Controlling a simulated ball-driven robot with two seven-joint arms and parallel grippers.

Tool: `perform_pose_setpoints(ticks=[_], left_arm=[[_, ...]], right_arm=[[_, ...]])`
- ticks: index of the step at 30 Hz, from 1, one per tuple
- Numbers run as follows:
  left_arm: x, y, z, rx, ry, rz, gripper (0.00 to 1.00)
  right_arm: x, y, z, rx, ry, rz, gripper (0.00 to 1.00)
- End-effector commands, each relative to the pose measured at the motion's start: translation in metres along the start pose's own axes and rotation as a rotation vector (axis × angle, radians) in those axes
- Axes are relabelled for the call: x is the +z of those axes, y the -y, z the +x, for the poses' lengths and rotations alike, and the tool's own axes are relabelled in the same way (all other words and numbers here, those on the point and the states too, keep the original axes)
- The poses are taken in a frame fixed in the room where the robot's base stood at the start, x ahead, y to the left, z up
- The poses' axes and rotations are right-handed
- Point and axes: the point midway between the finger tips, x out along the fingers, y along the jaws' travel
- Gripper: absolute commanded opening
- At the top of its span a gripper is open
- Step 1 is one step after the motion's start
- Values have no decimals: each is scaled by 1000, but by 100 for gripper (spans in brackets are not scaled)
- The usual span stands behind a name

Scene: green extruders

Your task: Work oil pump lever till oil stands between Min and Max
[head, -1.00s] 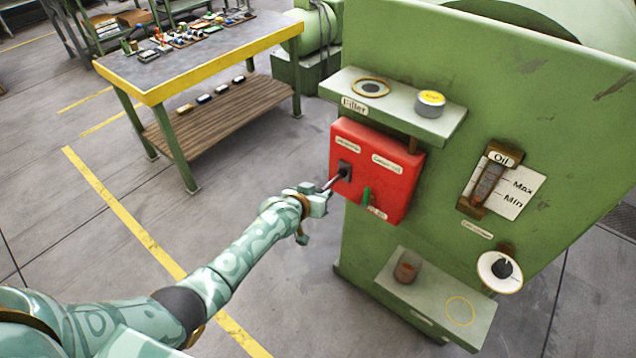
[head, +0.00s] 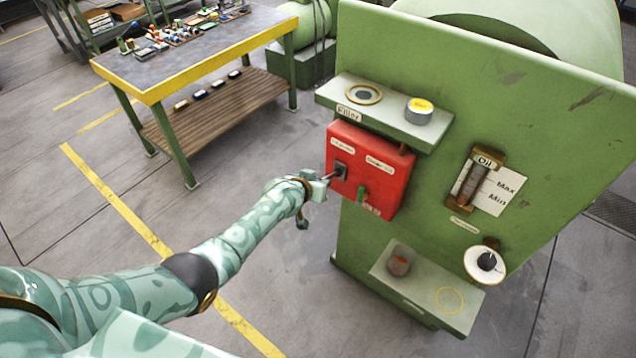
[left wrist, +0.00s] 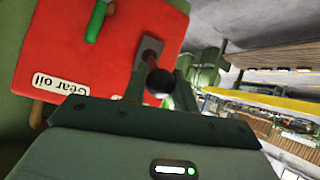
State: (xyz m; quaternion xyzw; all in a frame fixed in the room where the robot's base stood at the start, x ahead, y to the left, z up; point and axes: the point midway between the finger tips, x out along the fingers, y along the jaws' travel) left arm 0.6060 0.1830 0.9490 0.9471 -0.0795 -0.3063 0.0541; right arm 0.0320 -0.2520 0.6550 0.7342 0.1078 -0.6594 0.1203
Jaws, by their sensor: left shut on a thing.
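The red oil pump box (head: 385,182) is on the front of the green machine. Its lever (head: 332,174) sticks out from a dark slot plate (head: 342,170) on the left of the box. My left gripper (head: 318,184) is shut on the lever; in the left wrist view the lever's dark round knob (left wrist: 160,82) sits between the fingers. A small green lever (head: 362,193) is low on the box. The oil gauge (head: 470,180) is to the right, with Max and Min marks on a white plate (head: 502,190); dark reddish fill shows in its tube, its exact level hard to read. My right gripper is out of view.
A shelf (head: 400,125) marked Filler above the box carries a ringed opening (head: 364,94) and a yellow-topped cap (head: 419,108). A lower shelf (head: 418,288) holds a brown cup (head: 399,264). A round dial (head: 486,262) is at right. A workbench (head: 185,60) stands back left. Floor in front is clear.

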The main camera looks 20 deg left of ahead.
Motion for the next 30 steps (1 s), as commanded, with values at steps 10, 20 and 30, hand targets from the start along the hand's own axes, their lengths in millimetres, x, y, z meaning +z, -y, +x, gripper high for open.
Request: perform_pose_setpoints(ticks=[10,20,30], left_arm=[[-5,-1,0,2,-10,-2,50],[-5,-1,-17,2,-6,-2,50],[-6,-1,-105,1,-6,0,50]], right_arm=[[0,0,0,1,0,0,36],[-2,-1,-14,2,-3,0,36],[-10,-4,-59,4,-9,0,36]])
